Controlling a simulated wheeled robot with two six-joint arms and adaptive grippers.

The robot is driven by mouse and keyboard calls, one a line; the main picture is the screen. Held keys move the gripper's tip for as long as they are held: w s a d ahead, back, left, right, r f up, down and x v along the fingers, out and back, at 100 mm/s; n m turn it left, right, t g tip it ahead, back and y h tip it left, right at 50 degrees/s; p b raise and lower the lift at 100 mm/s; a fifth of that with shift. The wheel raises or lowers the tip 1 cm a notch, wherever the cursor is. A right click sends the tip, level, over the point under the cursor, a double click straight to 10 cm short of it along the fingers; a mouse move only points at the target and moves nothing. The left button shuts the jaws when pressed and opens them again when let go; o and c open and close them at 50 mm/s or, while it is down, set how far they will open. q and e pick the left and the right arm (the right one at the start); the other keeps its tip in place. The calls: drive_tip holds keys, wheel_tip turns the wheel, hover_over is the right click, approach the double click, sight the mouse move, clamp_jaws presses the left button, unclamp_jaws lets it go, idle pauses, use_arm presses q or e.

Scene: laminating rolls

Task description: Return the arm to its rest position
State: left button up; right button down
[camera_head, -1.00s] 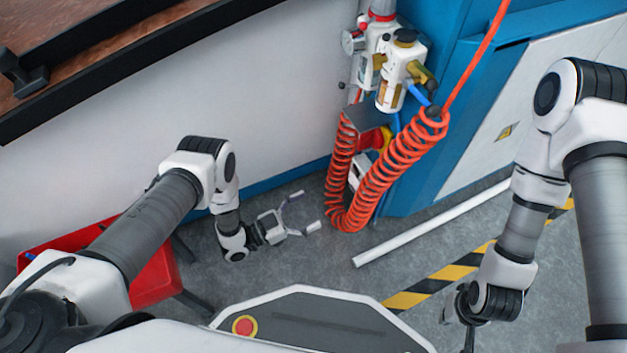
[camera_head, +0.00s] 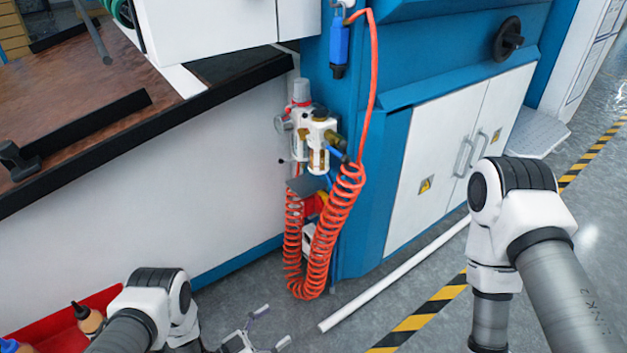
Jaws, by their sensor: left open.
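My left gripper (camera_head: 270,328) shows at the bottom of the head view, left of centre. Its two fingers are spread apart with nothing between them, over the grey floor. My left arm (camera_head: 150,305) is folded low at the bottom left, in front of the white panel. My right arm (camera_head: 520,225) hangs on the right side, bent at the elbow. Its lower link runs out of the bottom of the picture, so my right gripper is not visible.
A blue machine (camera_head: 365,200) with white doors (camera_head: 440,165) stands ahead. A coiled red hose (camera_head: 335,225) hangs near my left gripper. A white tube (camera_head: 390,277) lies on the floor by striped tape (camera_head: 420,320). A red tray (camera_head: 45,335) holding bottles is at lower left.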

use_arm(q)
drive_tip(key=w+a+r+n+t+y+p, duration=0.1)
drive_tip(key=w+a+r+n+y+p, duration=0.15)
drive_tip(key=r, duration=0.45)
drive_tip(key=w+a+r+n+y+p, duration=0.1)
drive_tip(key=w+r+y+p, duration=0.25)
drive_tip(key=r, duration=0.35)
drive_tip(key=s+a+f+n+g+y+p, duration=0.1)
drive_tip(key=s+a+n+g+y, duration=0.25)
drive_tip(key=s, duration=0.55)
drive_tip(key=s+a+f+n+g+y, duration=0.1)
drive_tip(key=s+a+n+g+y, duration=0.25)
drive_tip(key=s, duration=0.65)
drive_tip(key=s+a+f+n+g+y+p, duration=0.1)
drive_tip(key=s+a+g+y, duration=0.1)
drive_tip(key=s+a+g, duration=0.5)
drive_tip(key=s+d+r+p, duration=0.1)
drive_tip(key=r+p, duration=1.7)
drive_tip(key=p, duration=0.1)
drive_tip(key=s+r+t+p, duration=0.1)
drive_tip(key=s+r+p, duration=0.1)
drive_tip(key=r+p, duration=1.7)
drive_tip(key=shift+d+r+t+y, duration=0.2)
drive_tip(key=shift+d+t+y, duration=0.1)
drive_tip(key=shift+d, duration=0.1)
drive_tip(key=shift+c, duration=0.3)
